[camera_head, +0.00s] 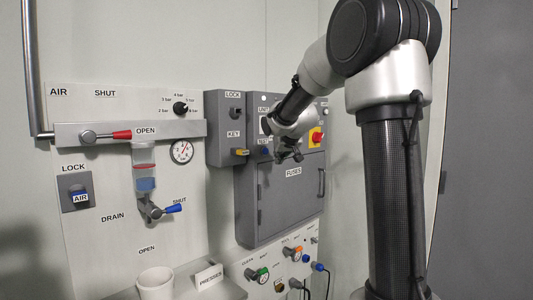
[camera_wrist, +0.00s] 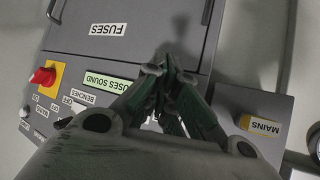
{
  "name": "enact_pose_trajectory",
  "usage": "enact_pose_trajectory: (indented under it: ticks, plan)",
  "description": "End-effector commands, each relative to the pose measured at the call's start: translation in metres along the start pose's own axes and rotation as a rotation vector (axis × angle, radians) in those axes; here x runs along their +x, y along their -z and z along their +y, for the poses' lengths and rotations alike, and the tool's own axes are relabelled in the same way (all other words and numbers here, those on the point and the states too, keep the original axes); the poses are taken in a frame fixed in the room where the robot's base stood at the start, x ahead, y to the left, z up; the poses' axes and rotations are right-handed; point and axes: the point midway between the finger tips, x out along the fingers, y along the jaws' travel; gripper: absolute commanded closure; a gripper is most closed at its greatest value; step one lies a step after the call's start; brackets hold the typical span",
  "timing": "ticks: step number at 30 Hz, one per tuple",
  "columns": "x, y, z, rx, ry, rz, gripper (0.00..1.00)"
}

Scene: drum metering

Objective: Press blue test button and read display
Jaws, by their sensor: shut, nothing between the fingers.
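The blue test button (camera_head: 264,151) shows just below the TEST label on the grey fuse cabinet (camera_head: 250,200). My gripper (camera_head: 290,156) is shut and empty, in front of the cabinet's upper panel, just right of the button in the head view. In the wrist view the closed fingers (camera_wrist: 163,68) are over the panel and the button does not show. I cannot tell whether they touch the panel. The pale green display (camera_wrist: 107,83) reads "FUSES SOUND" in the wrist view. In the head view my gripper hides it.
A red and yellow switch (camera_wrist: 43,76) sits near the BENCHES label. The FUSES door (camera_head: 292,195) is closed below. A lock box with a yellow MAINS key tag (camera_wrist: 259,126) stands beside the cabinet. The air panel (camera_head: 100,240) with its gauge is at left.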

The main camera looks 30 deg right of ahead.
Motion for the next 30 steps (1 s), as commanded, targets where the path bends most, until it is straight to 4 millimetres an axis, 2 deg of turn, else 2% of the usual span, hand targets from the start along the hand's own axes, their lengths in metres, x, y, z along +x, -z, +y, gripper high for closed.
enact_pose_trajectory:
  ticks: [9, 30]
  plan:
    - [0.017, 0.011, -0.012, 0.0, 0.0, -0.001, 1.0]
    - [0.017, 0.012, -0.012, 0.0, 0.0, 0.0, 1.0]
